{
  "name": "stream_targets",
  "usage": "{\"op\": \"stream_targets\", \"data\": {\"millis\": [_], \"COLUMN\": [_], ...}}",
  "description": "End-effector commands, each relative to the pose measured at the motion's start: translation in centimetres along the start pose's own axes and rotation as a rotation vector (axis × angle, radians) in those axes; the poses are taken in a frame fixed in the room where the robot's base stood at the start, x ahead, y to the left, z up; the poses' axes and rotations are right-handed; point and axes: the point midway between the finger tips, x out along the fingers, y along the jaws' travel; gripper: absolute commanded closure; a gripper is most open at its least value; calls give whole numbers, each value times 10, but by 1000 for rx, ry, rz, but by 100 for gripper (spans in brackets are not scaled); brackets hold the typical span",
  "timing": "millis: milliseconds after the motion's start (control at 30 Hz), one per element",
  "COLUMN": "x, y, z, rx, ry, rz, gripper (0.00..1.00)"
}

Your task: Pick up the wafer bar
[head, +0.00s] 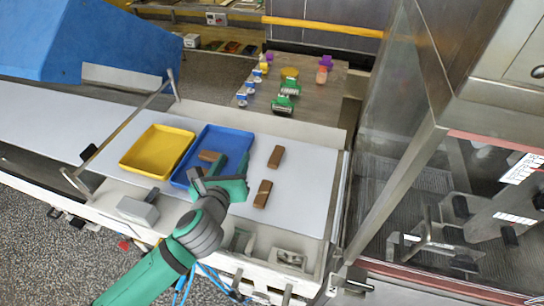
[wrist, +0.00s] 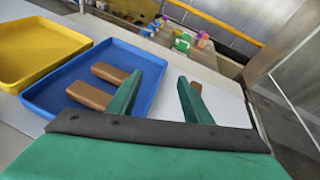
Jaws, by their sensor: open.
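Several brown bars are in view, and I cannot tell by looks which is the wafer bar. In the head view, one bar (head: 276,157) and a nearer bar (head: 263,194) with a pale mark lie on the white surface. Another bar (head: 208,156) lies in the blue tray (head: 237,131). The wrist view shows two bars in that tray, a farther one (wrist: 108,73) and a nearer one (wrist: 88,95).
A yellow tray (head: 157,150) stands left of the blue one. Toy-like coloured items (head: 284,98) stand on a board behind. A metal and glass machine (head: 440,150) rises at the right. The white surface (head: 308,180) is clear right of the bars.

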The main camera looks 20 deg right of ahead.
Motion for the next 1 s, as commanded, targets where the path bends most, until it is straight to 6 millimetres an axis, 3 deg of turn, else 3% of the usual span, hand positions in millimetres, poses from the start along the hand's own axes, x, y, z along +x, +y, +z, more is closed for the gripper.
{"op": "stream_targets", "data": {"millis": [33,100,233,600,867,1000], "x": [4,7,9,53,69,87], "y": [-24,-48,-72,-85,-87,-90], "z": [-9,-19,-31,-40,-41,-44], "rx": [77,157,247,269,268,265], "ry": [33,66,98,105,104,105], "rz": [-50,-103,-161,-175,-174,-175], "gripper": [55,55,55,55,55,55]}}
